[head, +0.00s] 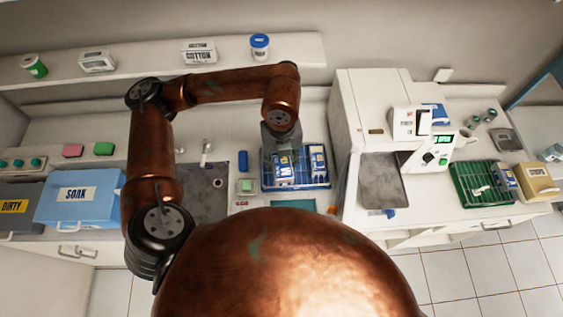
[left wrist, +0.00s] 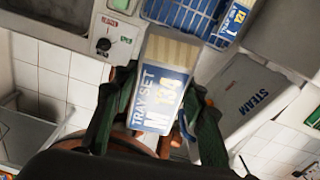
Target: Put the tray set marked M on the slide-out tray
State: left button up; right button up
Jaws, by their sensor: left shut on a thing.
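The tray set marked M (left wrist: 158,95) is a pale pack with a blue and white label reading "TRAY SET M". My left gripper (head: 283,143) is shut on it, with the green fingers (left wrist: 160,100) on either side in the left wrist view. In the head view the tray set (head: 283,166) is below the gripper, over the left part of a blue wire rack (head: 298,186). I cannot tell whether it touches the rack. A flat grey tray (head: 384,182), which looks like the slide-out tray, lies right of the rack before a white machine. My right gripper is not seen.
Another blue-labelled pack (head: 318,162) stands in the rack's right side. The white machine (head: 375,100) rises behind the grey tray. A green rack (head: 482,184) is farther right, a sink (head: 206,185) left. The grey tray looks bare.

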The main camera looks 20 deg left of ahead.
aim_at(280, 163)
pick_arm(q)
jog(key=shift+f, duration=0.1)
dwell(0.5)
jog(key=m, duration=0.1)
jog(key=f+m+b, duration=0.1)
jog(key=m, duration=0.1)
jog(key=f+m, duration=0.1)
jog(key=m, duration=0.1)
jog(key=shift+w+a+b, duration=0.2)
jog(key=shift+w+b, duration=0.1)
jog(key=shift+w, duration=0.05)
jog(key=m, duration=0.1)
jog(key=f+m, duration=0.1)
jog(key=m, duration=0.1)
jog(key=m+b, duration=0.1)
jog(key=shift+w+a+f+m, duration=0.25)
jog(key=shift+w+f+m, duration=0.05)
jog(key=shift+w, duration=0.05)
jog(key=w+a+f+m+b, duration=0.2)
jog(key=f+m+b, duration=0.2)
jog(key=m, duration=1.2)
jog(key=w+a+f+m+b, duration=0.2)
jog(key=f+m, duration=0.6)
jog(key=m, duration=0.8)
jog(key=shift+w+a+f+m+b, duration=0.15)
jog(key=shift+w+f+m+b, duration=0.2)
jog(key=shift+b, duration=0.75)
